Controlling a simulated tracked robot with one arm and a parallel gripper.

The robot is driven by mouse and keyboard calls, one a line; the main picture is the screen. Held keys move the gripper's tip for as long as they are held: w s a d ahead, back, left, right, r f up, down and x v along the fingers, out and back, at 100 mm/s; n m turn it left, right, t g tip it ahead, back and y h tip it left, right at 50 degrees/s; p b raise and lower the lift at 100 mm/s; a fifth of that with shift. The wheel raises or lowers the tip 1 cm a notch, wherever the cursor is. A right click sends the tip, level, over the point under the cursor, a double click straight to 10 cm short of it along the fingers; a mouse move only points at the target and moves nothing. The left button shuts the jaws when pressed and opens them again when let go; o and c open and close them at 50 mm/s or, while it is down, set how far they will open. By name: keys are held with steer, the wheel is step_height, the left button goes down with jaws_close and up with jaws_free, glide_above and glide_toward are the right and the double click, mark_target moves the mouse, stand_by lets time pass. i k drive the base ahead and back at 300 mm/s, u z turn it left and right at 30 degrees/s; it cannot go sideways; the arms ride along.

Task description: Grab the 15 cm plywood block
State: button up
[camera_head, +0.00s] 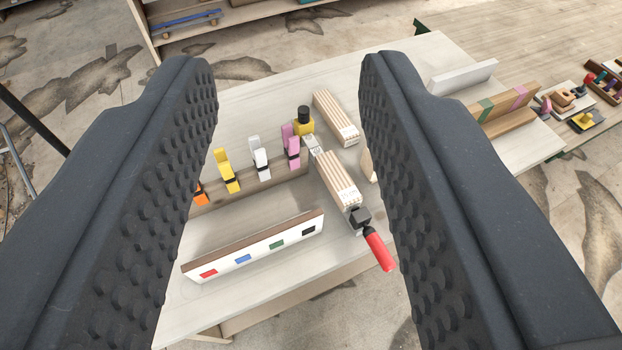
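My gripper (288,80) is open and empty, its two dark studded fingers reaching over the workbench from both sides. Two light layered plywood blocks lie between the fingers in the picture, apart from the gripper. The farther plywood block (334,117) lies at the upper right of the gap. The nearer plywood block (337,178) lies in the middle, beside the bar of a red-handled clamp. Both carry small printing on their near ends, too small to read surely. Another pale wooden piece (367,166) is partly hidden by the right finger.
The clamp's red handle (378,252) sticks out toward the bench front. Coloured clamps (259,158) stand in a row along a wooden strip at left. A white board (255,245) with coloured squares lies in front. Boards (505,110) and a white piece (462,77) lie right.

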mark_target(346, 194)
steer(key=u, duration=2.2)
steer(key=k, duration=1.55)
steer(key=z, duration=1.95)
steer(key=i, duration=1)
